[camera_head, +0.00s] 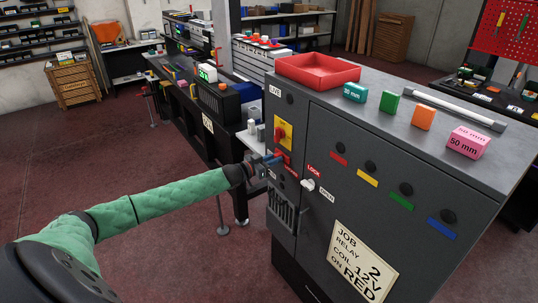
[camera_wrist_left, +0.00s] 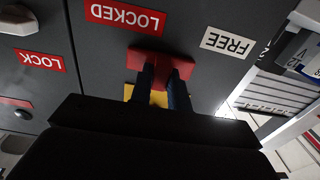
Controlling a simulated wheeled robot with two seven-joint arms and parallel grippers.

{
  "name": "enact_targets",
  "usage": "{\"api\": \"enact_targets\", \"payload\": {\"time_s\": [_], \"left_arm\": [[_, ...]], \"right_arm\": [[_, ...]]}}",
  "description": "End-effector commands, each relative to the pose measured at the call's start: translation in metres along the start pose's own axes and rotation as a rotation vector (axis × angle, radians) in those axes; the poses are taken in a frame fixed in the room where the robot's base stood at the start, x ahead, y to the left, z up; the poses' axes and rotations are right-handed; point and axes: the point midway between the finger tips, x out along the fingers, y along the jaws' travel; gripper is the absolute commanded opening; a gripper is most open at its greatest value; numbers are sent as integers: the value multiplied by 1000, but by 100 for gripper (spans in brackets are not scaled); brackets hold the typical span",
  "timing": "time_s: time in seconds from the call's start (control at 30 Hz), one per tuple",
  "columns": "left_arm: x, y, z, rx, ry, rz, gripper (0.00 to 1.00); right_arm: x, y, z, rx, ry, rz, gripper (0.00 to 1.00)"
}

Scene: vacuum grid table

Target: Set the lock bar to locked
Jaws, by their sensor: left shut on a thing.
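The red lock bar (camera_wrist_left: 146,56) sits on the dark cabinet front in the left wrist view, which shows the labels upside down. It lies between the red LOCKED label (camera_wrist_left: 125,17) on the left and the white FREE label (camera_wrist_left: 228,40) on the right. My left gripper (camera_wrist_left: 164,75) is shut on the bar, with one finger on each side. In the head view my left gripper (camera_head: 272,161) reaches the cabinet's left front; the bar is largely hidden there beside the LOCKED label (camera_head: 290,172). My right gripper is not in view.
A yellow plate with a red switch (camera_head: 282,133) is just above the gripper. A white handle (camera_head: 308,185) between LOCK and OPEN labels protrudes at its right. A red tray (camera_head: 317,82) and several coloured blocks stand on the cabinet top (camera_head: 400,92).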

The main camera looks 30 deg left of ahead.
Motion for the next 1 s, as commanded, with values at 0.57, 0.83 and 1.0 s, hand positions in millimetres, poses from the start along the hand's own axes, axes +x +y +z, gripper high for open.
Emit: {"api": "enact_targets", "payload": {"time_s": [0.57, 0.83, 1.0], "left_arm": [[0, 8, 0, 1, 0, 0, 40], [-1, 8, 0, 1, 0, 0, 40], [-9, 7, 2, 1, -1, -1, 40]], "right_arm": [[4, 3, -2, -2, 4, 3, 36], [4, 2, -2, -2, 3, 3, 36], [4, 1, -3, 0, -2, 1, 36]]}}
